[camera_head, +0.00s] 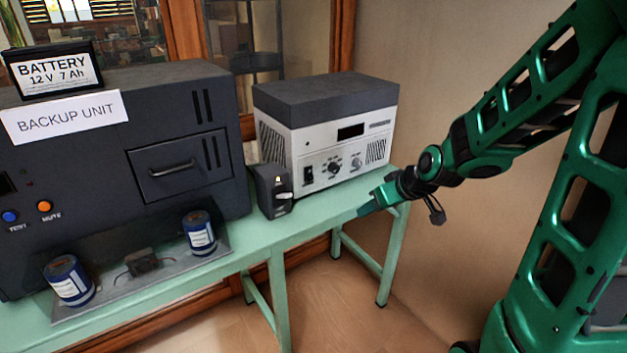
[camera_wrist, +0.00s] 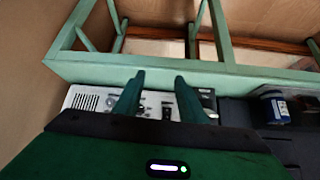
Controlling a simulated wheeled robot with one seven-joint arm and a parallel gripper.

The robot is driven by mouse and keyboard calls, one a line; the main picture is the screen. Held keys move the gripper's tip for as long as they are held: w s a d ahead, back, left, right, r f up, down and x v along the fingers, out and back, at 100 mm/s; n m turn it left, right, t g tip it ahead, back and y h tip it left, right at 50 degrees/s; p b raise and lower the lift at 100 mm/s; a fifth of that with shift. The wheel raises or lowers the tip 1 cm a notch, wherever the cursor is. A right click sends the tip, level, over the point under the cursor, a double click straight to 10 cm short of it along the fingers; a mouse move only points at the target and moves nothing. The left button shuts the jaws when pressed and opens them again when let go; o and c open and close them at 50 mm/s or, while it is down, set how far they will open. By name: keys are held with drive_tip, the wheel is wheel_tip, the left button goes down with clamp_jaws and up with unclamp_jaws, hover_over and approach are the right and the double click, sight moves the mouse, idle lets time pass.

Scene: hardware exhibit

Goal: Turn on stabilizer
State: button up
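The stabilizer (camera_head: 325,140) is a white box with a dark grey top at the right end of the green table. Its front has a black rocker switch (camera_head: 309,174), two knobs, a dark display window and vents. I cannot tell the switch's position. My gripper (camera_head: 368,208) is in front of the table's right end, to the right of and lower than the switch, apart from the stabilizer. In the wrist view my gripper (camera_wrist: 158,82) has its two green fingers spread with nothing held. The stabilizer front (camera_wrist: 88,101) appears upside down behind them, partly covered by the fingers.
A small dark box (camera_head: 271,192) stands close to the stabilizer's left side. The large dark backup unit (camera_head: 185,120) fills the table's left, with two blue cans (camera_head: 199,234) on its front ledge. The green table (camera_head: 330,205) has a narrow bare strip before the stabilizer.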

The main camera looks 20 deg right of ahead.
sight(310, 177)
drive_tip(key=w+a+f+t, duration=0.1)
drive_tip(key=w+a, duration=0.2)
drive_tip(key=w, duration=0.4)
drive_tip(key=w+a+t+y, duration=0.1)
drive_tip(key=w+a+t, duration=0.1)
drive_tip(key=w, duration=0.5)
drive_tip(key=w+a+f+n+t+y, duration=0.1)
drive_tip(key=w+a+t, duration=0.1)
drive_tip(key=w+a, duration=0.2)
drive_tip(key=shift+w+a+f, duration=0.15)
drive_tip(key=shift+w, duration=0.65)
drive_tip(key=shift+w+a+f, duration=0.15)
drive_tip(key=shift+w, duration=0.65)
